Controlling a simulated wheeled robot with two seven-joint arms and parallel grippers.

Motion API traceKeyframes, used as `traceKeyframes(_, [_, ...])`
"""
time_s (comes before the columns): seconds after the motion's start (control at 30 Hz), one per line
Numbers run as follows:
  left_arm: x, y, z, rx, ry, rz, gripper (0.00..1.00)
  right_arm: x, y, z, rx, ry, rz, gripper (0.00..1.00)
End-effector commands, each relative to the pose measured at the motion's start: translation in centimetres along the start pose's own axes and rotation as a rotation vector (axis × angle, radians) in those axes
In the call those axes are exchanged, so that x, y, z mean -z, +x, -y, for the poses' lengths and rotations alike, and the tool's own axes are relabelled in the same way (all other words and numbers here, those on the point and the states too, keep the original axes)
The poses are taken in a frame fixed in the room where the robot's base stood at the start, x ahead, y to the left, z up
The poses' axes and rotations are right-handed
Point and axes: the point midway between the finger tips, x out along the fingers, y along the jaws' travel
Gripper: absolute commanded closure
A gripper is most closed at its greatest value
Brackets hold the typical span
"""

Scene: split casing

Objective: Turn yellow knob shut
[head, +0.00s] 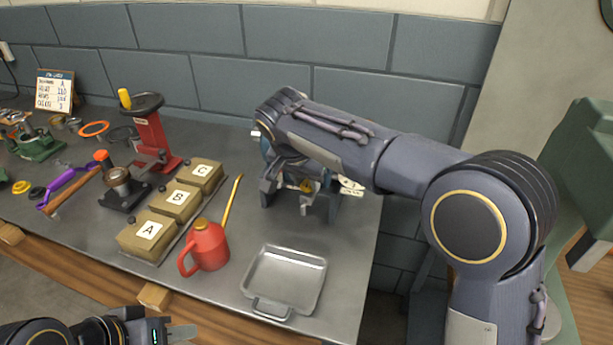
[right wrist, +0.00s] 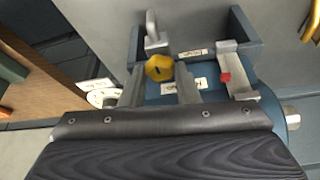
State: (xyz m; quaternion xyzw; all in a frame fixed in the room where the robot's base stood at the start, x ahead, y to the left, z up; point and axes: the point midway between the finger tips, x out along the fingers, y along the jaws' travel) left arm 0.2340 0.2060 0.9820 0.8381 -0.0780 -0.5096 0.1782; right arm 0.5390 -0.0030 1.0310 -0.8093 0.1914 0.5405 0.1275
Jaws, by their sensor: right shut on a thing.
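The yellow knob (head: 307,186) sits on the front of a blue casing (head: 267,150) at the back right of the bench. In the right wrist view the knob (right wrist: 160,67) lies between the tips of my right gripper's two grey fingers (right wrist: 159,80). The right gripper is shut on the knob. In the head view my right arm and wrist cover much of the casing. A dark slot mark shows on the knob, and a white label (right wrist: 184,86) is beside it, partly behind a finger. My left gripper (head: 165,332) shows only in part at the lower left, and its fingertips are unclear.
A metal tray (head: 248,290) and a red watering can (head: 208,246) stand in front of the casing. Boxes marked A, B and C (head: 176,200) and a red press (head: 152,138) are further left. A red-marked latch (right wrist: 226,77) is right of the knob.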

Motion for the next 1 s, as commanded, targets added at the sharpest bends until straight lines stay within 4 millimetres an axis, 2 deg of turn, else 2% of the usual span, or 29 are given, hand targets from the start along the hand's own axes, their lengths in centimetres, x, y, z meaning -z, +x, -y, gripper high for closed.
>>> traceKeyframes(0.3, [0.17,-0.33,-0.15,0.000,0.000,0.000,0.64,0.11,-0.10,0.10,-0.029,0.077,-0.002,0.94])
traceKeyframes(0.73, [0.17,-0.33,-0.15,0.000,0.000,0.000,0.64,0.12,-0.07,0.09,-0.032,0.086,-0.002,0.94])
traceKeyframes(0.77, [0.17,-0.33,-0.15,0.000,0.000,0.000,0.64,0.12,-0.07,0.09,-0.032,0.086,-0.002,0.69])
traceKeyframes(0.8, [0.17,-0.33,-0.15,0.000,0.000,0.000,0.64,0.11,-0.06,0.09,-0.032,0.085,-0.001,0.64])
traceKeyframes(1.0, [0.17,-0.33,-0.15,0.000,0.000,0.000,0.64,0.06,-0.03,0.08,-0.033,0.084,0.000,0.63])
